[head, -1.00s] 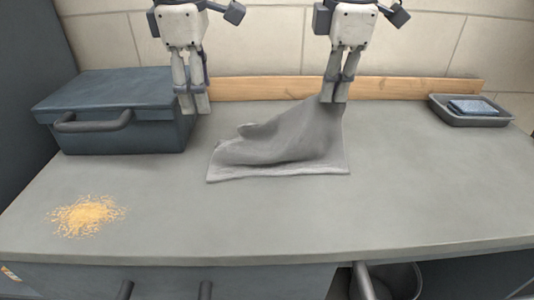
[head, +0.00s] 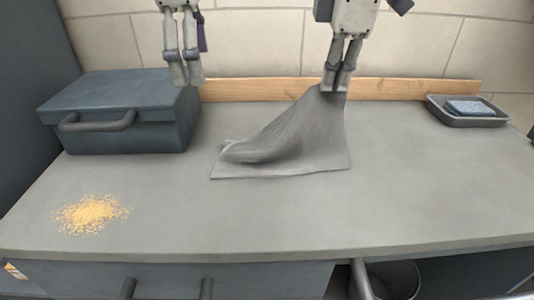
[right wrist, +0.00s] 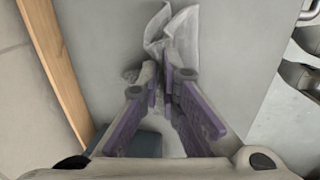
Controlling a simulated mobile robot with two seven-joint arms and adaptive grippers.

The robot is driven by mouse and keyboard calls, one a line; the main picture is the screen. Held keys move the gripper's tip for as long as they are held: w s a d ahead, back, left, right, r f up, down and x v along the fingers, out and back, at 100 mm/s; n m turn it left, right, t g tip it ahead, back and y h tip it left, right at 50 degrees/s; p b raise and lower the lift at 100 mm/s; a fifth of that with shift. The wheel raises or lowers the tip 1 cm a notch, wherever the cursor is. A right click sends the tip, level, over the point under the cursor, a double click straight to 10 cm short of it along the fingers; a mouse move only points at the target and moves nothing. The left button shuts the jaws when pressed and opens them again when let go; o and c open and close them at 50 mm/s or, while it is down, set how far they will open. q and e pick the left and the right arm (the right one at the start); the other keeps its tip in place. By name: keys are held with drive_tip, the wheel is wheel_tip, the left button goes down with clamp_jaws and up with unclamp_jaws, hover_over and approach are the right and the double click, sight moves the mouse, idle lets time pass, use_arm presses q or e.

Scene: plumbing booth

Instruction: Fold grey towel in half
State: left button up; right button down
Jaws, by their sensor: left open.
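The grey towel (head: 290,145) lies partly on the counter, with its far right corner lifted and pulled up into a slanting peak. Its near edge lies flat, and its left part is bunched in a fold. My right gripper (head: 336,86) is shut on the raised corner, above the back of the counter. The towel also shows beyond the fingers in the right wrist view (right wrist: 180,38). My left gripper (head: 188,84) is open and empty, in the air by the toolbox's right end, apart from the towel.
A blue-grey toolbox (head: 120,105) stands at the back left. Yellow crumbs (head: 90,214) lie at the front left. A tray (head: 470,119) with a blue sponge (head: 470,107) is at the back right. A wooden strip (head: 410,90) runs along the wall. The front middle is clear.

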use_arm(q)
drive_tip(key=shift+r, duration=0.1)
use_arm(e)
drive_tip(key=shift+c, duration=2.4)
unclamp_jaws()
use_arm(q)
wheel_tip(320, 180, up, 7)
drive_tip(key=s, duration=0.1)
drive_tip(key=shift+s, duration=0.15)
drive_tip(key=shift+w+f, duration=0.35)
drive_tip(key=shift+f, duration=0.5)
use_arm(e)
drive_tip(key=shift+g, duration=0.3)
drive_tip(key=r, duration=0.5)
drive_tip(key=shift+s+r, duration=0.25)
drive_tip(key=shift+s, duration=0.1)
